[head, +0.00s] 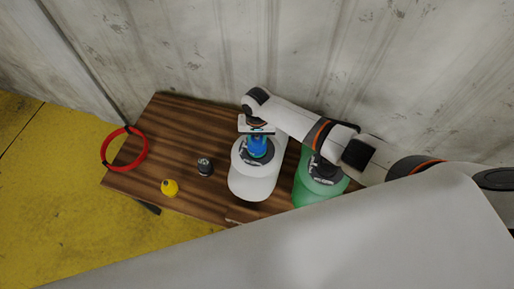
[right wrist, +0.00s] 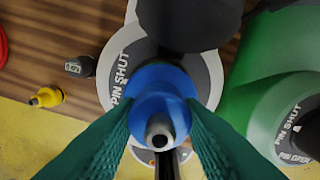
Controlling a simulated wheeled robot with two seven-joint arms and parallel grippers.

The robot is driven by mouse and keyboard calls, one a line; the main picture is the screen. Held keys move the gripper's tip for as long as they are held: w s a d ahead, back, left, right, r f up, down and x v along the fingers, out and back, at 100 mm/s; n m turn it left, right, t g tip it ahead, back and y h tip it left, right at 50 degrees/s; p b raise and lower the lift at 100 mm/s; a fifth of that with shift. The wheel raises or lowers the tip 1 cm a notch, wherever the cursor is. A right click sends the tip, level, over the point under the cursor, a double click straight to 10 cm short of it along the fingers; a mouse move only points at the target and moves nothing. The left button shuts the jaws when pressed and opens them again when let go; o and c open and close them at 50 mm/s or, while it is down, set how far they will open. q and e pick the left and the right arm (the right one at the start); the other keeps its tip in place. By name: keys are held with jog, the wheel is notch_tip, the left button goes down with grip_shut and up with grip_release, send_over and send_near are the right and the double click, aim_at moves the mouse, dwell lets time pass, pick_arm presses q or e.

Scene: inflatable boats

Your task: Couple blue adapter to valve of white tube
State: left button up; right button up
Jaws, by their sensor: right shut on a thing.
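The blue adapter (head: 257,145) is in the jaws of my right gripper (head: 257,130). In the right wrist view the blue adapter (right wrist: 158,100) sits between the two green finger pads, its metal nozzle toward the camera. It is over the valve of the white tube (head: 252,184), whose dark round valve plate (right wrist: 122,70) reads "PIN SHUT". The adapter hides the middle of the valve, so I cannot tell whether the two touch or are joined. The adapter looks about upright. My left gripper is not in view.
A green tube (head: 308,190) with its own valve stands just right of the white one. A yellow adapter (head: 170,187), a dark adapter (head: 205,166) and a red ring (head: 105,150) are to the left on the wooden table (head: 165,125). A corrugated wall is behind.

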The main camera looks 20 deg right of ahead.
jog(key=shift+m, duration=1.7)
jog(key=o, duration=1.1)
pick_arm(q)
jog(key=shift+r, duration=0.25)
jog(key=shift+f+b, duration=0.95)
jog(key=shift+b, duration=0.05)
pick_arm(e)
notch_tip(320, 180, up, 12)
